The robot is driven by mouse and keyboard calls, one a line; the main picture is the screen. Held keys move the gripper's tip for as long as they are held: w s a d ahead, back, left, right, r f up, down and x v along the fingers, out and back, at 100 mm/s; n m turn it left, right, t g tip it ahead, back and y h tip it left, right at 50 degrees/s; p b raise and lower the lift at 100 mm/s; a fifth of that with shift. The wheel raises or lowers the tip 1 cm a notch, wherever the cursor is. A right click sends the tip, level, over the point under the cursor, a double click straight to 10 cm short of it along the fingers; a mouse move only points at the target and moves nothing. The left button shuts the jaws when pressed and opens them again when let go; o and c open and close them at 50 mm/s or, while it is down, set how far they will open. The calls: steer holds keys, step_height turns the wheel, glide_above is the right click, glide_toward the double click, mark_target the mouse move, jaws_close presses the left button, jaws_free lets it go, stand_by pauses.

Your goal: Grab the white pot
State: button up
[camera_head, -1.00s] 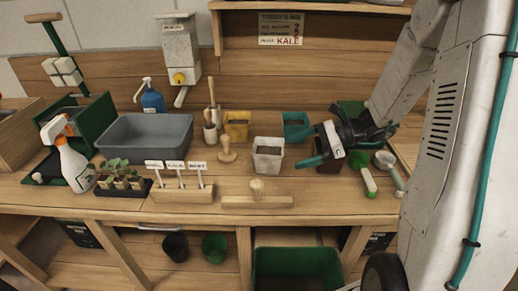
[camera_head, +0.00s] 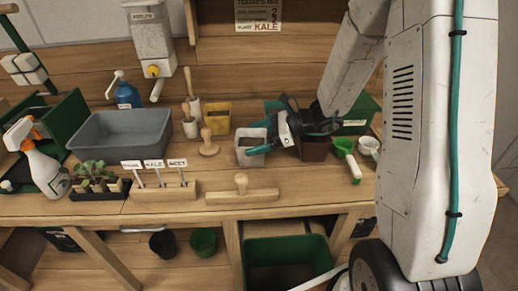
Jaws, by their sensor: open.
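The white pot (camera_head: 251,150) stands upright on the workbench in the middle of the head view, with dark soil inside. My gripper (camera_head: 277,126) reaches in from the right and is open. Its near teal finger is at the pot's right rim. I cannot tell whether it touches the pot or only overlaps it in the picture. Nothing shows between the fingers.
A yellow pot (camera_head: 217,118) and a wooden dibber (camera_head: 208,146) stand to the left. A brown pot (camera_head: 315,150) is under my gripper, with a green scoop (camera_head: 346,153) to its right. A wooden tamper (camera_head: 242,190) lies in front.

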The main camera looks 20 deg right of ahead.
steer(key=c, duration=1.3)
steer(key=shift+c, duration=0.3)
steer(key=shift+r, duration=0.1)
